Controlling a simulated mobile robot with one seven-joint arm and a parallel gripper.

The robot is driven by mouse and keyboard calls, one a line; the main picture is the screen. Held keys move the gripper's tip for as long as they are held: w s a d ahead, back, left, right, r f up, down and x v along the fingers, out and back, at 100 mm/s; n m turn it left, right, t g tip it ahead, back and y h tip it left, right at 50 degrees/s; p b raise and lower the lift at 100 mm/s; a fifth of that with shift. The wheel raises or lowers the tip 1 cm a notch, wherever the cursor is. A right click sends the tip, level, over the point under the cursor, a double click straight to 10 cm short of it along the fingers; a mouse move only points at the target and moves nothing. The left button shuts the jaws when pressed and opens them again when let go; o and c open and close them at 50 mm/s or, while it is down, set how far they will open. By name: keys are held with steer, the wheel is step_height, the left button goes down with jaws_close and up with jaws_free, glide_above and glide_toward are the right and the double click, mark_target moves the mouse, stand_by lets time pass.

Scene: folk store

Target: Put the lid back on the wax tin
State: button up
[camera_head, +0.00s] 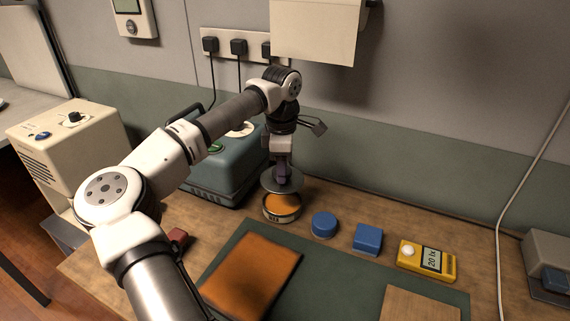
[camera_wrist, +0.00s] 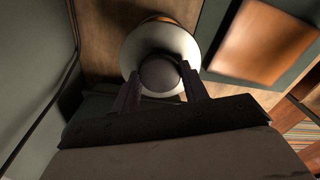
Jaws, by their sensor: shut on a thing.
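My gripper (camera_head: 282,178) points down and is shut on the lid (camera_head: 268,184), a grey disc with a round knob. In the wrist view the lid (camera_wrist: 134,56) is a pale disc, its knob between my two fingers (camera_wrist: 160,82). The wax tin (camera_head: 283,215) stands on the wooden bench, a short round tin with orange wax in it. The lid is above the tin, and orange wax shows below the lid's edge. In the wrist view a little orange shows past the lid's far rim; the rest of the tin is hidden by the lid.
A teal machine (camera_head: 232,170) stands close to the left of the tin. A blue round piece (camera_head: 324,224), a blue block (camera_head: 367,239) and a yellow meter (camera_head: 427,260) lie to the right. A brown leather sheet (camera_head: 251,273) lies on a green mat in front. The wall is behind.

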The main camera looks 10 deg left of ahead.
steer(key=shift+f+b, duration=1.85)
steer(key=shift+f, duration=1.2)
steer(key=shift+f, duration=0.15)
steer(key=o, duration=1.5)
steer(key=shift+r+p, duration=2.35)
steer(key=shift+r, duration=1.2)
steer(key=shift+c, duration=0.3)
jaws_close()
